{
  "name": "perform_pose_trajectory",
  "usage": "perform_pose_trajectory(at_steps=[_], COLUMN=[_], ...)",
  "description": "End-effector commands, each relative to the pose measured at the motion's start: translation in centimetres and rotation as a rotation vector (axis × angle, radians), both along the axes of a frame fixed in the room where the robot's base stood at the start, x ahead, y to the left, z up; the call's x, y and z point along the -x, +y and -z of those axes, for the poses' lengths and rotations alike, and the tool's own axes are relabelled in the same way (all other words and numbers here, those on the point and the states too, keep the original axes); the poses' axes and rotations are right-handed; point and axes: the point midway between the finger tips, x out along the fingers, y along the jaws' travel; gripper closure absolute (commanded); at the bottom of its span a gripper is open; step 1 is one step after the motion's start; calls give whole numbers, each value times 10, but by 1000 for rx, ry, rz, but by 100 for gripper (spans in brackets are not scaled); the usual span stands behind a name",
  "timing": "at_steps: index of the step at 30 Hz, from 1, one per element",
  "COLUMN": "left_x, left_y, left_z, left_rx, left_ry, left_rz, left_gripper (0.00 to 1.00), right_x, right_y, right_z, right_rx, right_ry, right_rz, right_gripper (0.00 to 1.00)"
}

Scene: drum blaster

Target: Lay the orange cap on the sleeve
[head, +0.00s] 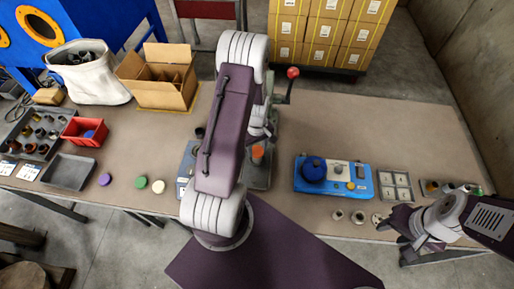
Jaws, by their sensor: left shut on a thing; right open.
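The orange cap (258,152) is at the middle of the bench, over the grey base of a lever press (259,179). My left gripper (260,141) is shut on the cap, though my large purple arm link hides part of that area. A grey shape just under the cap may be the sleeve; I cannot tell whether cap and sleeve touch. My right gripper (412,244) is open and empty at the bench's front right edge.
Purple (105,179), green (142,182) and cream (158,187) caps lie front left. A blue fixture (333,189) and divided grey tray (394,186) stand right of the press. A cardboard box (160,95) is behind left. The back right bench is clear.

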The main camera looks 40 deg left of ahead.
Motion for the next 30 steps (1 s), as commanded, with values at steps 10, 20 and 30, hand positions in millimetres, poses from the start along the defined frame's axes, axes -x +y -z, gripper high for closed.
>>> perform_pose_trajectory(at_steps=[10,20,30], left_x=[0,0,0], left_y=[0,0,-1], left_z=[1,3,7], left_rx=[0,0,0], left_ry=[0,0,0], left_rz=[0,0,0], left_gripper=[92,92,92], right_x=[0,0,0], right_y=[0,0,0], right_z=[-1,1,3], right_rx=[0,0,0], right_ry=[0,0,0], right_rz=[0,0,0], right_gripper=[56,56,56])
